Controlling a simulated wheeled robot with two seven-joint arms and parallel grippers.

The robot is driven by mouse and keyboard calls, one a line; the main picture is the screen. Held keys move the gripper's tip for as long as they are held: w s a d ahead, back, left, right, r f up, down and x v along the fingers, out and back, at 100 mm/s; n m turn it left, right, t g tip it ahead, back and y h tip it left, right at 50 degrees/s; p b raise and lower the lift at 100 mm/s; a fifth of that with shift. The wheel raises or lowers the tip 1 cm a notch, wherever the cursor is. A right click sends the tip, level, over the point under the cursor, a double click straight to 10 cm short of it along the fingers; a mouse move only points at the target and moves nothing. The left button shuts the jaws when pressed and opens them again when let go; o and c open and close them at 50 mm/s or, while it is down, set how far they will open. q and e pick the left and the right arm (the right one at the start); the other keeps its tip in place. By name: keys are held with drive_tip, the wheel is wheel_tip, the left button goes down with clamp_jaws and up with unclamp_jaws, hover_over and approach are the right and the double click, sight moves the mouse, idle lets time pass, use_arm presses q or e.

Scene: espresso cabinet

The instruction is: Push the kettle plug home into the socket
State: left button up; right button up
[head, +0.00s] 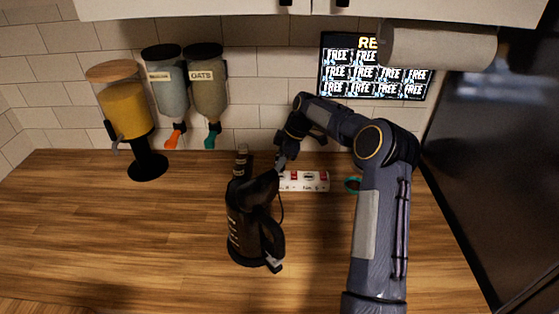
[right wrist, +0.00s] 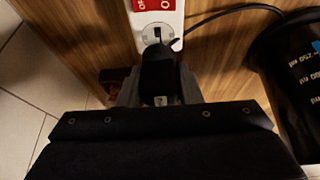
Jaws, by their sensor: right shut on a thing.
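The black kettle plug (right wrist: 158,72) is held between the fingers of my right gripper (right wrist: 160,92) in the right wrist view. The plug's front end overlaps the round socket of the white power strip (right wrist: 168,18). I cannot tell whether its pins are in or still apart from the socket face. In the head view my right gripper (head: 282,160) is at the left end of the power strip (head: 312,182), and the plug there is too small to make out. The black kettle (head: 247,222) stands on the counter in front of the strip. My left gripper is not in view.
A dark cord (right wrist: 232,9) runs from near the socket toward the kettle. A dark bottle or grinder (head: 241,162) stands behind the kettle. Dispensers (head: 208,90) are at the back left. The left counter (head: 110,235) is clear.

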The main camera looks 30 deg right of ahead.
drive_tip(key=shift+s+f+b, duration=0.1)
drive_tip(key=shift+f+b, duration=0.85)
drive_tip(key=shift+f, duration=0.35)
drive_tip(key=shift+f, duration=0.45)
drive_tip(key=o, duration=1.2)
drive_tip(key=shift+r, duration=0.1)
drive_tip(key=b+v, duration=0.1)
drive_tip(key=v, duration=0.6)
drive_tip(key=shift+r+b, duration=0.3)
drive_tip(key=shift+r, duration=0.1)
